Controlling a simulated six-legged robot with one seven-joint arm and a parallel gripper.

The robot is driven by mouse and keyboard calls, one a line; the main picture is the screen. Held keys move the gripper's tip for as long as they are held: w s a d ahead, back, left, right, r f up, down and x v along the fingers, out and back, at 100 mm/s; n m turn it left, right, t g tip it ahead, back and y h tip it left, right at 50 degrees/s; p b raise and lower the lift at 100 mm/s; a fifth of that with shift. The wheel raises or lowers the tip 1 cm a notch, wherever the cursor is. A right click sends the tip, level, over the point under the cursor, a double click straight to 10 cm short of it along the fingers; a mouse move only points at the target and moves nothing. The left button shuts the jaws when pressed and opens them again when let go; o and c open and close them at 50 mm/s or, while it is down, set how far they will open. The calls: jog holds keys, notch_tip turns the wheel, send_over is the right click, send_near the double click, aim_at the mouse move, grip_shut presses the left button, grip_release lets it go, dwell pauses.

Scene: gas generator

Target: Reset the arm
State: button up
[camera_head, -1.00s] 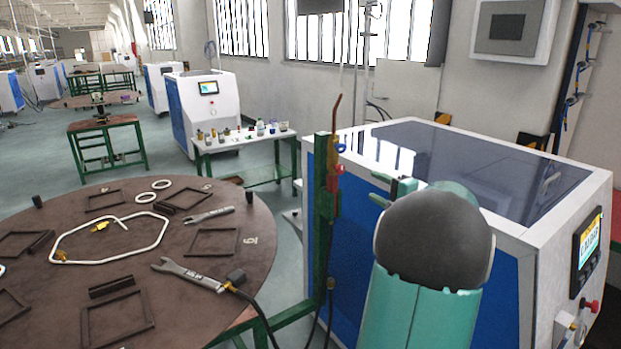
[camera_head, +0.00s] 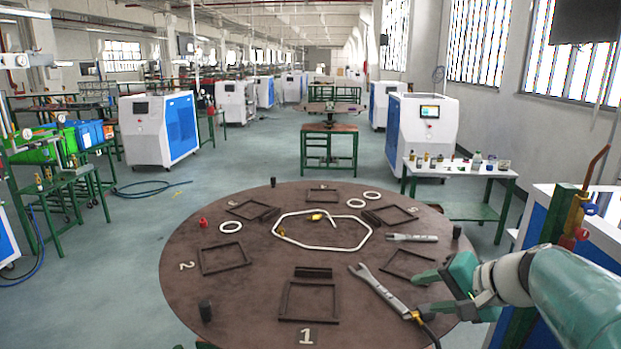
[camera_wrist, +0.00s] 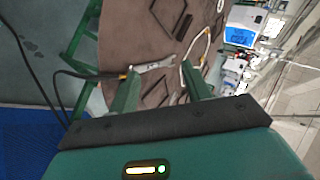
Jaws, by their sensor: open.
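My arm comes in from the right edge of the head view. My gripper (camera_head: 420,292) is open, with its two fingers pointing left over the right edge of the round brown table (camera_head: 225,300). The fingers also show in the wrist view (camera_wrist: 158,80), apart, with nothing held between them. A grey wrench-shaped tool (camera_head: 380,288) with a dark hose lies on the table near the fingertips. Whether the lower finger touches it, I cannot tell.
The table bears several dark square frames, white rings (camera_head: 231,227), a bent white tube (camera_head: 340,247) and a second grey wrench (camera_head: 412,238). A red-tipped torch (camera_head: 574,225) stands at the right beside the blue-white machine. A white side table (camera_head: 455,172) stands behind.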

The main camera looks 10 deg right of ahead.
jog(key=s+a+f+n+g+h, duration=0.1)
jog(key=s+a+f+n+h, duration=0.1)
jog(key=s+a+n, duration=0.2)
jog(key=s+a+f+n+g+h, duration=0.2)
jog(key=s+a+n, duration=0.3)
jog(key=s+a, duration=0.5)
jog(key=shift+f+h, duration=0.35)
jog(key=shift+h, duration=0.15)
jog(key=shift+c, duration=0.2)
jog(key=shift+c, duration=1.2)
jog(key=shift+d, duration=0.15)
